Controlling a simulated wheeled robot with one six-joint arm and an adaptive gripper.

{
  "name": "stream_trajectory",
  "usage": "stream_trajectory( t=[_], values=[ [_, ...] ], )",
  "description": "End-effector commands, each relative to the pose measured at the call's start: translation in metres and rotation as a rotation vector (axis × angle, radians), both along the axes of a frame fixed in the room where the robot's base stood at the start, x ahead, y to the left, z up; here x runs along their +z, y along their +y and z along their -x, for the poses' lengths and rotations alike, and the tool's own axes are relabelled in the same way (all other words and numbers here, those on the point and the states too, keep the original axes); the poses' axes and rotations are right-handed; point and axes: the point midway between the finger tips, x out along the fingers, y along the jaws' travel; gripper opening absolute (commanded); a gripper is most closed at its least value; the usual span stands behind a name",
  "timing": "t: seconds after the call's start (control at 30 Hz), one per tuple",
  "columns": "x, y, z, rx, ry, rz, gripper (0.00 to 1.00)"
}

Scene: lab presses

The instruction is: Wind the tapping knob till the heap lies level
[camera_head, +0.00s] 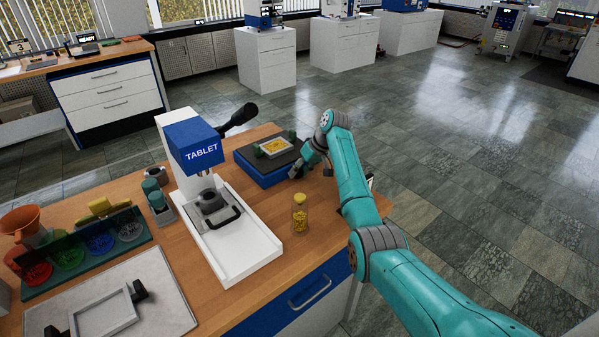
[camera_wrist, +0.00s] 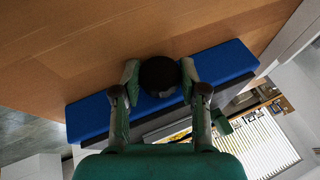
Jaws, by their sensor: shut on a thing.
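The tapping device is a blue box (camera_head: 262,168) with a dark top at the back right of the bench. On it a pale tray (camera_head: 262,155) holds a yellow heap (camera_head: 274,145), too small to tell how level it lies. My gripper (camera_head: 297,171) is at the device's near right side. In the wrist view my gripper (camera_wrist: 160,70) has one finger on each side of the round black knob (camera_wrist: 159,77), shut on it. The knob stands out from the blue face (camera_wrist: 90,117). The heap is mostly hidden there.
A white press marked TABLET (camera_head: 200,153) with a black lever stands left of the device. A yellow-filled jar (camera_head: 300,213) stands on the bench in front of my arm.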

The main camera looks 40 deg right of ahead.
Motion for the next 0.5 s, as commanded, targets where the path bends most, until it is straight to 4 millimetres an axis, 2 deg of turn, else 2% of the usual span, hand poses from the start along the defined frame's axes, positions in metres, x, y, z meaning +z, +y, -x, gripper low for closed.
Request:
stream_trajectory(
  t=[0.07, 0.1, 0.2, 0.5],
  values=[
    [-0.0008, -0.0004, 0.0003, -0.001, 0.001, 0.001, 0.08],
    [-0.0008, -0.0004, 0.0003, -0.001, 0.002, 0.001, 0.47],
    [-0.0006, -0.0004, 0.0003, -0.002, 0.001, 0.001, 0.67],
    [0.0006, -0.0005, 0.0003, -0.001, 0.0, 0.002, 0.67]
  ],
)
